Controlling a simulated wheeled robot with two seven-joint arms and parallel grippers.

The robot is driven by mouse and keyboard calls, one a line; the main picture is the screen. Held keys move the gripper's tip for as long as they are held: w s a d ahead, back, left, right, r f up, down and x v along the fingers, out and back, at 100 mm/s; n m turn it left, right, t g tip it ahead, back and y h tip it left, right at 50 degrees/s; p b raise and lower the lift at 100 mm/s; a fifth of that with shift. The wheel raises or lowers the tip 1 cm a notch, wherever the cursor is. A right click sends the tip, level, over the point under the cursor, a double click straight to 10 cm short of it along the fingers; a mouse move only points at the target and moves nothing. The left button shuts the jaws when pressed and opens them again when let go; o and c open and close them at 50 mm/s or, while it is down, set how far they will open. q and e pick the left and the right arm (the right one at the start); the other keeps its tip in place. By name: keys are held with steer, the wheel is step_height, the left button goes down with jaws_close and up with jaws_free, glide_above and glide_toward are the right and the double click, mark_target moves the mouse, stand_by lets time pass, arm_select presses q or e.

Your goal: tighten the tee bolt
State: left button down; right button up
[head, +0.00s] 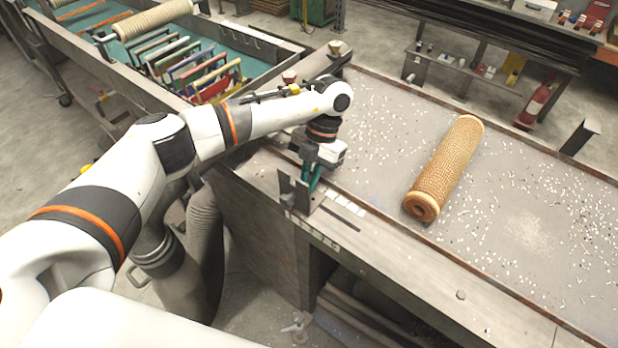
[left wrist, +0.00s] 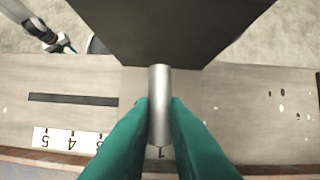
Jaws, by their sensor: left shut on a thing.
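My left gripper (head: 312,180) reaches down to the near edge of the metal table, beside a small upright metal plate (head: 293,192). In the left wrist view its two green fingers (left wrist: 159,125) are shut on a silver cylindrical piece, the tee bolt (left wrist: 159,85), one finger on each side. The bolt's upper end meets or lies just under the dark plate (left wrist: 170,30); I cannot tell whether they touch. In the head view the bolt is hidden by the gripper and plate.
A tan mesh tube (head: 447,165) lies on the table (head: 390,110), which is strewn with white chips. A scale strip (left wrist: 70,139) and dark slot (left wrist: 72,99) lie beside the plate. A teal-lined trough (head: 125,45) with several coloured frames stands at the back left.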

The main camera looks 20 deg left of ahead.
arm_select(q)
steer(key=c, duration=1.4)
jaws_free()
steer(key=shift+c, duration=0.2)
steer(key=shift+o, duration=0.2)
steer(key=shift+r, duration=0.1)
steer(key=shift+w+d+r+b, duration=0.1)
steer(key=shift+w+r+b, duration=0.15)
steer(key=shift+r+b, duration=0.05)
steer(key=b+v, duration=0.2)
steer(key=v, duration=0.9)
steer(key=shift+s, duration=0.15)
